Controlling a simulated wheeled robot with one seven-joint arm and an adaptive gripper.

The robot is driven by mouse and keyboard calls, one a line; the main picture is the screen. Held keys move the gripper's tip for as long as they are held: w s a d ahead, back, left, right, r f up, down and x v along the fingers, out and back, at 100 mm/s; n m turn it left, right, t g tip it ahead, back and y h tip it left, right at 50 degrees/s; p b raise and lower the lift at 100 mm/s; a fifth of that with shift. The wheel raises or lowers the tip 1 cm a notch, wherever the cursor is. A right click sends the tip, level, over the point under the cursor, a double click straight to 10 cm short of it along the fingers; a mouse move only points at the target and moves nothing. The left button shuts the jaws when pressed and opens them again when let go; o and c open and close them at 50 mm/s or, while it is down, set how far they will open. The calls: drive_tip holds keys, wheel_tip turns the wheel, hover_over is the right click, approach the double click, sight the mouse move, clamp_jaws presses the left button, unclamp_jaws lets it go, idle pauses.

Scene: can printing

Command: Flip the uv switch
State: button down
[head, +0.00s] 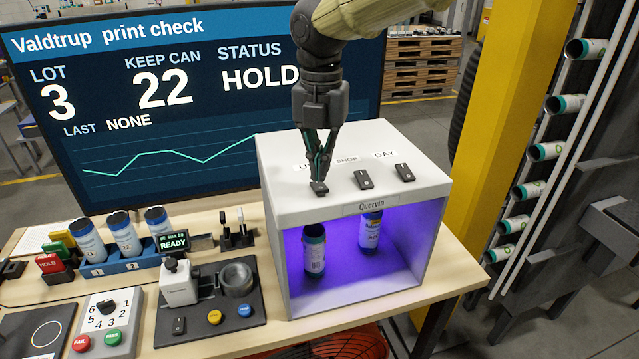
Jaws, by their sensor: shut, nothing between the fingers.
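A white light box (278,190) stands on the bench with a row of three dark switches on top, labelled UV, SHOP and DAY. My gripper (319,182) is shut and empty, pointing down at the UV switch (319,188), with its tips at or just above it. I cannot tell whether they touch. The fingers hide part of the UV label and the switch's upper end. The SHOP switch (363,180) and the DAY switch (405,172) are clear to the right. The box interior glows violet over two cans, one left (314,252) and one right (371,232).
A large screen (150,100) showing HOLD stands behind. To the left are a blue rack (125,265) with three cans, a small printing device (179,284) and a dial panel (103,318). A yellow post (512,100) and a can chute rise at the right.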

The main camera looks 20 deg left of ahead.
sight(321, 187)
drive_tip(key=shift+s, duration=0.2)
drive_tip(key=shift+w+f, duration=0.15)
drive_tip(key=shift+w, duration=0.05)
drive_tip(key=shift+s, duration=0.1)
drive_tip(key=shift+f+b, duration=0.5)
drive_tip(key=shift+f, duration=1)
idle(1.2)
drive_tip(key=shift+r, duration=0.15)
drive_tip(key=shift+r+p, duration=3.1)
drive_tip(key=shift+r, duration=0.3)
